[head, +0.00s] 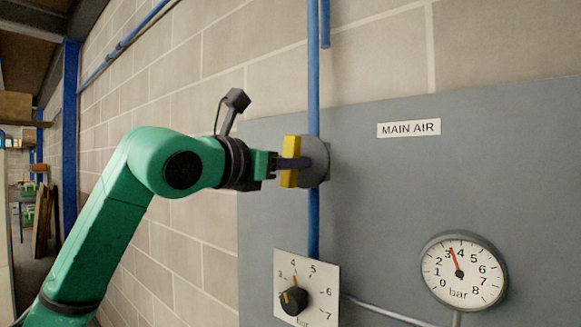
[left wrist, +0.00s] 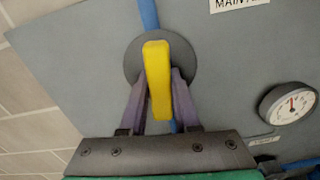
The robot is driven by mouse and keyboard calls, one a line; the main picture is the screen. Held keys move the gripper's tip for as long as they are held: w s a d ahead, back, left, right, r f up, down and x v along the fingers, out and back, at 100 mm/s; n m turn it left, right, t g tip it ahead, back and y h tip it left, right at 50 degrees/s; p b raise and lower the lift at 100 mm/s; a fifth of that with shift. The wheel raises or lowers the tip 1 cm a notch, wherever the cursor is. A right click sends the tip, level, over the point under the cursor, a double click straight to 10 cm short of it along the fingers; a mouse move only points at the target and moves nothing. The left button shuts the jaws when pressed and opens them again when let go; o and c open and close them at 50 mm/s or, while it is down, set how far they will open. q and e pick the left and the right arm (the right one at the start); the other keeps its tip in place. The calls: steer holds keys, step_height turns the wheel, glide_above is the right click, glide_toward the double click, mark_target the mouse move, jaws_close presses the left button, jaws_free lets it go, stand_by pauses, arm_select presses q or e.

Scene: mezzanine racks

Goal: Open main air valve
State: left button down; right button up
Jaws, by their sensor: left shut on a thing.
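The main air valve's yellow handle (head: 290,160) stands upright, roughly in line with the blue pipe (head: 313,90). Behind it is a round grey valve body (head: 318,160) on the grey panel (head: 375,200). My left gripper (head: 298,163) is shut on the handle. In the left wrist view the yellow handle (left wrist: 158,75) sits between my two purple-grey fingers, one on each side, in front of the round body (left wrist: 134,62). A "MAIN AIR" label (head: 409,128) is at the upper right of the valve. My right gripper is not in view.
A round bar gauge (head: 462,272) at lower right has its red needle between 3 and 4. A black regulator knob (head: 293,300) on a white dial plate sits below the valve. A block wall (head: 190,90) is behind. Shelving and a blue post (head: 69,130) stand far left.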

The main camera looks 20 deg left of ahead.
arm_select(q)
steer(key=shift+f+n, duration=0.1)
steer(key=shift+n, duration=0.5)
steer(key=c, duration=0.6)
jaws_free()
steer(key=shift+c, duration=0.2)
steer(key=shift+s, duration=0.1)
steer(key=shift+s+a+b, duration=0.2)
steer(key=shift+s+b, duration=0.15)
steer(key=shift+b, duration=0.15)
steer(key=b+v, duration=0.4)
steer(key=v, duration=0.9)
steer(key=shift+s, duration=0.35)
